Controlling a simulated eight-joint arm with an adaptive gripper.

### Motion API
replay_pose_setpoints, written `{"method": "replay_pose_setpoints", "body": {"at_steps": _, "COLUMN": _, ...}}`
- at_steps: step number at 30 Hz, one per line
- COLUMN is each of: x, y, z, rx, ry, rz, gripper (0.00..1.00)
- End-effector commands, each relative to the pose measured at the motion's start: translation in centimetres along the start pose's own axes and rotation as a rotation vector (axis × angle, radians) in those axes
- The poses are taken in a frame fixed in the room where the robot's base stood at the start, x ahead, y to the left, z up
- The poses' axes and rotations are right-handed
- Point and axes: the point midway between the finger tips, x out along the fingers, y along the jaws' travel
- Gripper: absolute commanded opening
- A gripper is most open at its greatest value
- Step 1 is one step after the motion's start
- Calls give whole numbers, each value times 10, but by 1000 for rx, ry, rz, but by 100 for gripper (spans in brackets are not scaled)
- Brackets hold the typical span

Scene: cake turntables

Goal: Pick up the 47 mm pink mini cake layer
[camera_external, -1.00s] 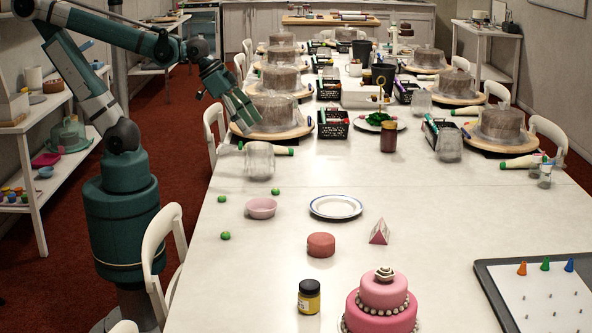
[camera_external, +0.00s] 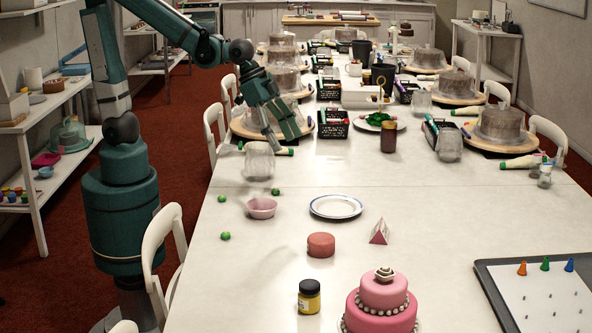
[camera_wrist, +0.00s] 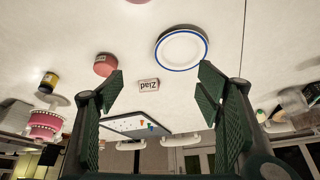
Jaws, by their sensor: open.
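The pink mini cake layer (camera_external: 321,246) is a short, plain round cylinder standing on the white table in front of the plate. It also shows in the wrist view (camera_wrist: 105,66), upper left of centre and outside the left finger. My gripper (camera_external: 286,141) is open and empty, above the far part of the table, well behind and left of the layer. In the wrist view my gripper's two green fingers (camera_wrist: 160,85) stand wide apart with nothing between their pads but distant scene.
A blue-rimmed plate (camera_external: 336,207), a pink bowl (camera_external: 262,208) and a folded name card (camera_external: 379,232) stand around the layer. A yellow jar (camera_external: 309,297) and tiered pink cake (camera_external: 382,302) are nearer the camera. A clear glass jar (camera_external: 259,160) stands near my gripper.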

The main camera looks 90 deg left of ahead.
Motion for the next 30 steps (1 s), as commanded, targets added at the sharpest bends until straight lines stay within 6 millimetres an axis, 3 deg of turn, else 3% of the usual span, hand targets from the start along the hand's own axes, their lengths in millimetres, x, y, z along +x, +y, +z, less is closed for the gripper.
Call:
{"method": "replay_pose_setpoints", "body": {"at_steps": 15, "x": 65, "y": 52, "z": -54, "rx": 151, "ry": -36, "rz": 81, "gripper": 65}}
{"method": "replay_pose_setpoints", "body": {"at_steps": 30, "x": 138, "y": 114, "z": -84, "rx": 298, "ry": -70, "rz": 161, "gripper": 65}}
